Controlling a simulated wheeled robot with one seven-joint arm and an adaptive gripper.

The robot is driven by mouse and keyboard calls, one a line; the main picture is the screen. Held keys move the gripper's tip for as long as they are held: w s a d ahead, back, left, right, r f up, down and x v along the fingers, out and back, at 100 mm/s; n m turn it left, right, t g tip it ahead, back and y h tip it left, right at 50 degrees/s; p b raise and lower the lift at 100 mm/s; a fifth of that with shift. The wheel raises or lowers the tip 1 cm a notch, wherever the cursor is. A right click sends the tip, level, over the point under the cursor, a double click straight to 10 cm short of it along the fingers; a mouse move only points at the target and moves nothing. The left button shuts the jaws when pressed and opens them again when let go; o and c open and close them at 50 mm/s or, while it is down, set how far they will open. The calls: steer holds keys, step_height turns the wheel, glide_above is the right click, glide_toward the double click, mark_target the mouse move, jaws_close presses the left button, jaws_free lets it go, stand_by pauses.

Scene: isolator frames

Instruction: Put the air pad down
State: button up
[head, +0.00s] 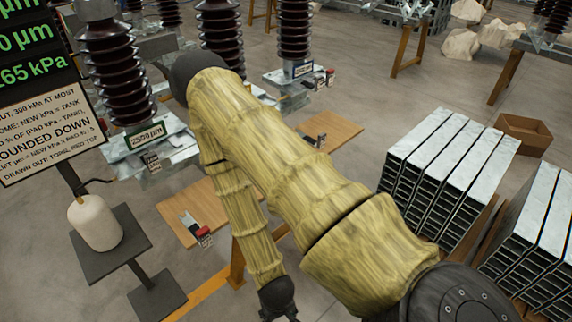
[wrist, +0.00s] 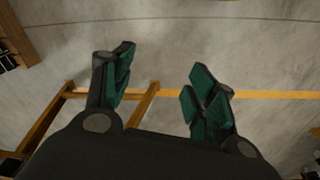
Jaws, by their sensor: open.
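No air pad is held. I cannot tell for certain which thing is the air pad. A flat grey piece with a small red-topped block (head: 203,237) lies on a wooden board (head: 172,213) left of my arm. Another small red-marked piece (head: 320,140) lies on a board behind my arm.
A white rounded tank (head: 95,222) stands on a dark stand at left, below a sign (head: 45,140) with green readouts. Brown ribbed insulator columns (head: 112,75) stand on metal bases behind. Stacked metal sections (head: 450,165) fill the right. A wooden trestle (wrist: 145,105) shows beside my gripper.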

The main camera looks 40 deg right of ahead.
steer(key=s+n, duration=0.2)
steer(key=s, duration=0.1)
steer(key=s+a, duration=0.1)
steer(key=shift+s+n+g+y, duration=0.3)
steer(key=shift+n+y, duration=0.1)
steer(key=shift+f, duration=0.15)
steer(key=shift+f+b, duration=0.25)
steer(key=shift+b, duration=0.1)
